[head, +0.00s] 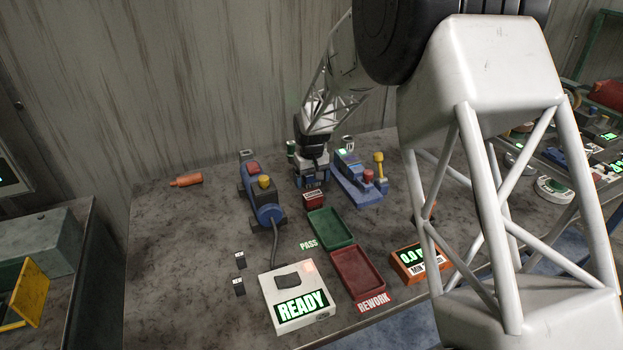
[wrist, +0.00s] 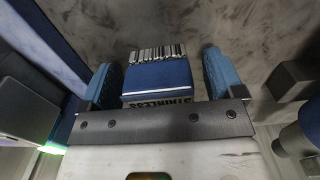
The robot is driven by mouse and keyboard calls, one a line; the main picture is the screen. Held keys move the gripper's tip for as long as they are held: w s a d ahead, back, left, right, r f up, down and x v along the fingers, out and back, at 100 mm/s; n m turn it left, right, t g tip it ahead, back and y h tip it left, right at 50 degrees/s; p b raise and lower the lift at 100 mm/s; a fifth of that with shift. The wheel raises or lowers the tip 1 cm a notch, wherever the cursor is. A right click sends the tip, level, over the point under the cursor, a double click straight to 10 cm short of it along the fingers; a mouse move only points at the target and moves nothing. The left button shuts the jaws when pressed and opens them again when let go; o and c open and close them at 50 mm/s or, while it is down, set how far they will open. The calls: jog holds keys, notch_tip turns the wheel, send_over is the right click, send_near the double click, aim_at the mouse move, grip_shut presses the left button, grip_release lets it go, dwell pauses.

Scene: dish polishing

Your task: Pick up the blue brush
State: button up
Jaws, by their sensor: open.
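The blue brush (wrist: 160,74) shows in the wrist view, with a blue body, dark lettering reading "STAINLESS" and a row of pale bristles at its far end. My gripper (wrist: 159,70) is open, with one blue finger pad on each side of the brush. A small gap shows between the brush and each pad, wider on the right. In the head view my gripper (head: 312,181) points down at the back of the table. There it largely hides the brush, and I cannot make the brush out from the finger pads.
A blue polishing machine (head: 263,203) stands left of my gripper, and a blue fixture with a yellow knob (head: 358,183) stands right. A green tray (head: 331,229), a red tray (head: 357,272) and a READY box (head: 297,297) lie in front. The table's left part is mostly clear.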

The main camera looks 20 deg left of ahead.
jog(key=c, duration=1.1)
jog(key=shift+r, duration=0.15)
notch_tip(320, 180, up, 10)
jog(key=shift+f, duration=0.15)
dwell(0.5)
jog(key=o, duration=0.4)
jog(key=shift+c, duration=1.1)
jog(key=w+d+r, duration=0.6)
jog(key=w+d, duration=0.2)
jog(key=d, duration=0.1)
jog(key=shift+w+r, duration=0.15)
jog(key=shift+w, duration=0.05)
